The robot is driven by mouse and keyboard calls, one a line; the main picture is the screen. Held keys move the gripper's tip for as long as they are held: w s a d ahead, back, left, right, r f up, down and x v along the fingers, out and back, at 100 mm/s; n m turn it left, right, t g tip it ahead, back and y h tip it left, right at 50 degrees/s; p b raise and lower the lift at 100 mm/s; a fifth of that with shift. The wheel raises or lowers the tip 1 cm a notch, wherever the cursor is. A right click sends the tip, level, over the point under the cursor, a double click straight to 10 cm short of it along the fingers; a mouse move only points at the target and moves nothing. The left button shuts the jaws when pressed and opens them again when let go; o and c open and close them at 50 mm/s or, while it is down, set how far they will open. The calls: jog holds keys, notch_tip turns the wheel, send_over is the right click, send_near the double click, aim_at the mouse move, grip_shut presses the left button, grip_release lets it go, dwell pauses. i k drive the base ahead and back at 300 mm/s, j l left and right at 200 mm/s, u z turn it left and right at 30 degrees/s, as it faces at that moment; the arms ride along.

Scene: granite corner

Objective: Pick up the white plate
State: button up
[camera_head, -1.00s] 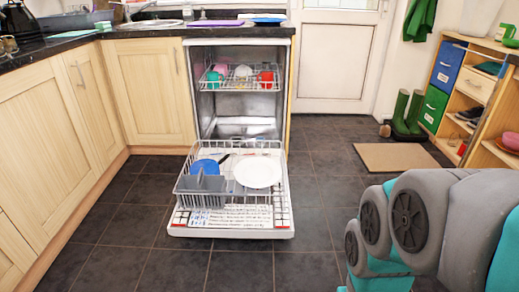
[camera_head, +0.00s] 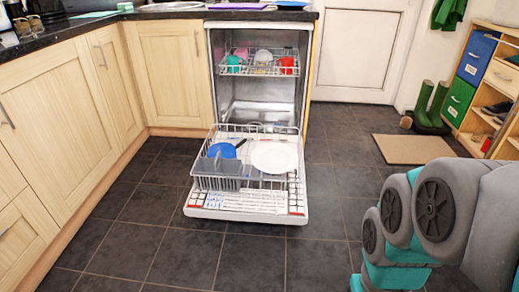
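The white plate (camera_head: 274,157) lies on the right side of the pulled-out lower rack (camera_head: 240,183) of the open dishwasher. A blue dish (camera_head: 222,151) and a grey cutlery basket (camera_head: 217,173) are to its left in the same rack. A dark-handled utensil (camera_head: 241,142) shows beside the blue dish. My arm is at the lower right, apart from the rack. My gripper is outside the picture.
The dishwasher door (camera_head: 250,219) lies open low over the dark tiled floor (camera_head: 180,252). The upper rack (camera_head: 262,70) holds several cups. Cabinets (camera_head: 62,120) line the left. A mat (camera_head: 414,149), green boots (camera_head: 432,105) and a shelf unit (camera_head: 485,85) are at the right.

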aim_at(268, 157)
jog(key=i+j, duration=0.25)
jog(key=i+j+z, duration=0.1)
jog(key=i+j, duration=0.15)
jog(key=j, duration=0.2)
jog(key=i+j, duration=0.25)
jog(key=i+j+z, duration=0.1)
jog(key=i+j, duration=0.15)
jog(key=j, duration=0.2)
jog(key=i+j, duration=0.2)
jog(key=j, duration=0.2)
jog(key=i+j+z, duration=0.1)
jog(key=i+j, duration=0.35)
jog(key=j, duration=0.3)
jog(key=i+z, duration=0.05)
